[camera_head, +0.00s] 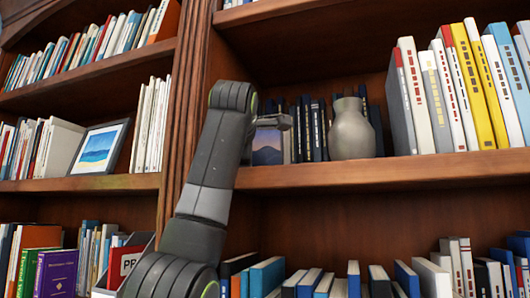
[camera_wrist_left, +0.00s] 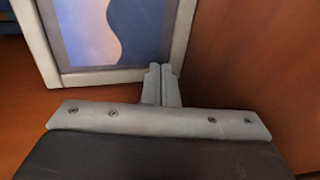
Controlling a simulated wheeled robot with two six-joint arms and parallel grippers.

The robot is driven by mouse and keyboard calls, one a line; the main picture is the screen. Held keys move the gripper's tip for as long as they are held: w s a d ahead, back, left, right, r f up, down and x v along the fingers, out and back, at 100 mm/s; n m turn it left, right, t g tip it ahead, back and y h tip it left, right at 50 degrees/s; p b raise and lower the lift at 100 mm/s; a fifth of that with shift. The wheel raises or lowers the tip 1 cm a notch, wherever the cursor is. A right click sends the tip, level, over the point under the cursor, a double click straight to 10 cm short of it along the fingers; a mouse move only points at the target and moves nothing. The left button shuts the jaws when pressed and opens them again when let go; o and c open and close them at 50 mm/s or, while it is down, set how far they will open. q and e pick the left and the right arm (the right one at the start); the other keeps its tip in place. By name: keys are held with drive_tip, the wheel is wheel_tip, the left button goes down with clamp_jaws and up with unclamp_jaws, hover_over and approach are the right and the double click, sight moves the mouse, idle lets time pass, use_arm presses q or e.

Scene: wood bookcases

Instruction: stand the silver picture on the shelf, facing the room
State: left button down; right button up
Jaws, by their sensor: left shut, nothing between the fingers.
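The silver picture (camera_head: 268,149) stands upright on the middle shelf of the right bookcase, by the left upright, with its image side toward the room. My left gripper (camera_head: 284,121) is in front of its upper part and hides some of it. In the left wrist view the pale frame and blue-mauve image of the picture (camera_wrist_left: 102,76) fill the upper left. There my left gripper (camera_wrist_left: 162,84) is shut and empty, its fingertips at the frame's lower right corner. I cannot tell whether they touch it. My right gripper is out of view.
A grey vase (camera_head: 351,132) and dark books (camera_head: 310,128) stand right of the picture on the shelf (camera_head: 400,170). Taller books (camera_head: 460,90) fill its right end. The wooden upright (camera_head: 185,90) is close on the left. Another framed picture (camera_head: 99,148) stands in the left bookcase.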

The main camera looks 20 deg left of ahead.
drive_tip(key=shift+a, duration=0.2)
use_arm(q)
drive_tip(key=shift+w+a, duration=0.1)
drive_tip(key=shift+w, duration=0.05)
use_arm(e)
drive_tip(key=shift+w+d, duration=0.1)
use_arm(q)
drive_tip(key=shift+w, duration=0.2)
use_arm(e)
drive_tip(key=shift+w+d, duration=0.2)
use_arm(q)
drive_tip(key=shift+w, duration=0.45)
drive_tip(key=shift+a, duration=0.1)
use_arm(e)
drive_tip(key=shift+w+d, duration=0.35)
